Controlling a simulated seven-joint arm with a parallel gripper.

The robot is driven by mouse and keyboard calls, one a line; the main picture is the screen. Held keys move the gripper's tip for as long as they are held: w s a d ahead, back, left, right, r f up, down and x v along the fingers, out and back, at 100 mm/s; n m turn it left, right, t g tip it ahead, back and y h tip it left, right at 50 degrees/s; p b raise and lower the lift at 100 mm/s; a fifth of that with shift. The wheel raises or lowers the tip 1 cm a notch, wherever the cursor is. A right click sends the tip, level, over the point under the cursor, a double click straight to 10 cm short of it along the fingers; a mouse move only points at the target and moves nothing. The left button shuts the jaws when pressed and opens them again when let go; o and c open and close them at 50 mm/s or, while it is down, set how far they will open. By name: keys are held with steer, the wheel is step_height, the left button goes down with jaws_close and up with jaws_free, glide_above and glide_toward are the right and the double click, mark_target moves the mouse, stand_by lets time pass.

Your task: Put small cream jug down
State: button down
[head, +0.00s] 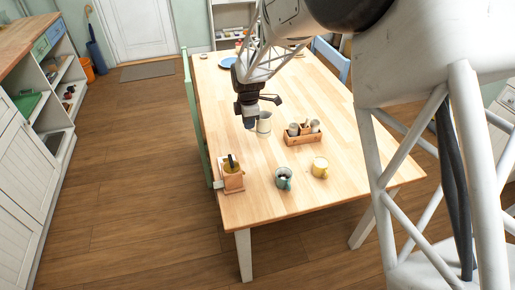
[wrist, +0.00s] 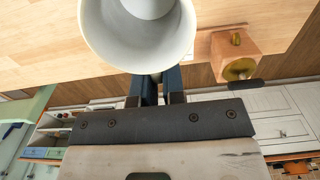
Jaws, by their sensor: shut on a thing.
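The small cream jug (head: 265,124) is held over the wooden table (head: 250,205), near its middle. In the wrist view the jug (wrist: 138,45) fills the top centre, its round mouth facing the camera and its inside looking empty. My gripper (head: 252,121) is shut on the jug at its near side in the wrist view, where the two dark fingers (wrist: 158,86) meet it. The jug looks about upright in the head view. I cannot tell whether its base touches the tabletop.
A wooden caddy with small pots (head: 303,139) stands right of the jug. Bare tabletop lies between.

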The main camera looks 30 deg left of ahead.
steer(key=shift+f, duration=2.95)
steer(key=shift+f, duration=1.85)
steer(key=shift+f, duration=0.15)
steer(key=c, duration=1.2)
jaws_free()
step_height(320, 180, up, 12)
steer(key=shift+r, duration=0.15)
